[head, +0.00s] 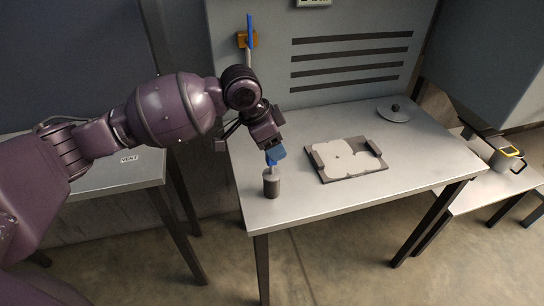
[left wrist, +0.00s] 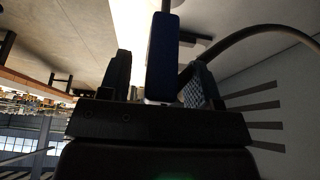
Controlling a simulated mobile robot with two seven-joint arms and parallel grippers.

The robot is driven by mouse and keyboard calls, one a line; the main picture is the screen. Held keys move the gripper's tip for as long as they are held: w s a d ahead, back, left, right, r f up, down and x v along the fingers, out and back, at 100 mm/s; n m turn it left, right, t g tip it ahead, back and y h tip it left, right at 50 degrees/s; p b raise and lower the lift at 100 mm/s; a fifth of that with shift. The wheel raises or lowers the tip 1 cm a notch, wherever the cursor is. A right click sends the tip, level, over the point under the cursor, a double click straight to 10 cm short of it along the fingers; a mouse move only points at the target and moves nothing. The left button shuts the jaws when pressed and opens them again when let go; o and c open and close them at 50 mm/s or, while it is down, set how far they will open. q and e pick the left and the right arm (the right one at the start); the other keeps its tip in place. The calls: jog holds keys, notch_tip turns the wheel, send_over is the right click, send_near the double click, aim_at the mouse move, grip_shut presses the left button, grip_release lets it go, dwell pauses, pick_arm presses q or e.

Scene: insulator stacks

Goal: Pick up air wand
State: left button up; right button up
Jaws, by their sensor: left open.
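A slim upright tool with a blue handle (head: 249,30) and a pale shaft sits in an orange holder (head: 247,40) on the grey back panel; it looks like the air wand. My left gripper (head: 274,150) is lower and nearer, at the front left of the table, pointing down over a dark grey cup (head: 271,185). A blue and pale piece (head: 271,163) shows between the gripper and the cup's top. In the left wrist view a dark blue bar (left wrist: 162,58) stands between the open fingers of my left gripper (left wrist: 158,80). Contact cannot be told. My right gripper is not visible.
A grey table (head: 300,212) holds a flat plate with a pale cut-out shape (head: 345,160) and a round grey lid (head: 394,113). The back panel has dark slots (head: 350,62). A side table (head: 115,180) stands left, a low bench (head: 490,178) right. The table's right front is clear.

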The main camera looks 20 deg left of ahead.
pick_arm(q)
jog(key=shift+w+d+f, duration=0.2)
jog(key=shift+d+f, duration=0.05)
jog(key=shift+f, duration=0.35)
jog(key=shift+r, duration=0.1)
jog(key=c, duration=1.1)
jog(key=shift+o, duration=0.2)
